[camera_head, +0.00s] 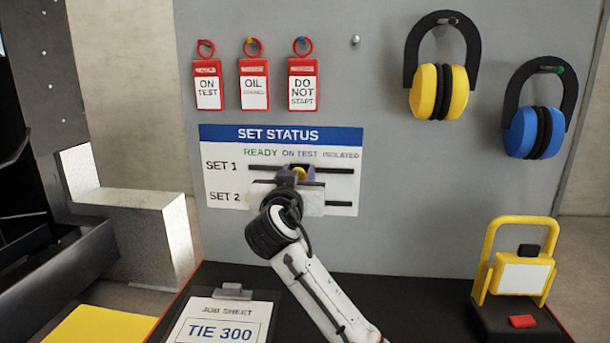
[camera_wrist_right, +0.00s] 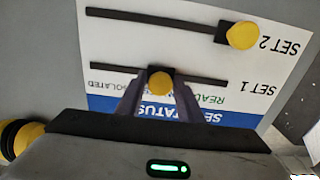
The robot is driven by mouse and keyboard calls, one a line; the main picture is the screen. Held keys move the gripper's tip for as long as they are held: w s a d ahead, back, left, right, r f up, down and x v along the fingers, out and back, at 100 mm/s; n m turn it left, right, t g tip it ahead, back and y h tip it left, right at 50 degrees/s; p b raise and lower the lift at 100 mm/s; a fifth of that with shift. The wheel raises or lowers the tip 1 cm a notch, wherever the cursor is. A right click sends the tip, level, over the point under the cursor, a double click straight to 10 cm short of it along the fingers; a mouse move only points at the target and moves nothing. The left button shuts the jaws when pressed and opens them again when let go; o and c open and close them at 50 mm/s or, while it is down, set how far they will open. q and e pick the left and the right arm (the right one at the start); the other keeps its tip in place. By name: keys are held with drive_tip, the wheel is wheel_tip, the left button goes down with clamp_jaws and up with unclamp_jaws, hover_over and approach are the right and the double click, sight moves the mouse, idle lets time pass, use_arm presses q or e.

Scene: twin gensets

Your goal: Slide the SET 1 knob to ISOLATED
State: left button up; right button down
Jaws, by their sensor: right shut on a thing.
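The SET STATUS board (camera_head: 280,134) hangs on the grey panel, with READY, ON TEST and ISOLATED printed above two slots. The yellow SET 1 knob (camera_head: 299,173) is on the upper slot, roughly under ON TEST. In the right wrist view, turned upside down, the SET 1 knob (camera_wrist_right: 160,83) sits about mid-slot between the fingers. My right gripper (camera_wrist_right: 160,88) is shut on it; in the head view the gripper (camera_head: 298,175) covers part of the board. The yellow SET 2 knob (camera_wrist_right: 242,36) is at its slot's READY end, hidden in the head view. My left gripper is out of view.
Red tags (camera_head: 254,84) hang above the board. Yellow (camera_head: 438,90) and blue (camera_head: 534,132) ear defenders hang at right. A job sheet (camera_head: 217,318) lies below, and a yellow-framed work lamp (camera_head: 520,270) stands at lower right.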

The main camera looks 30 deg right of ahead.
drive_tip(key=shift+a+f, duration=0.1)
drive_tip(key=c, duration=1.4)
unclamp_jaws()
drive_tip(key=shift+c, duration=0.2)
drive_tip(key=b+v, duration=0.1)
drive_tip(key=v, duration=0.9)
drive_tip(key=shift+b, duration=0.35)
drive_tip(key=shift+s+a, duration=0.1)
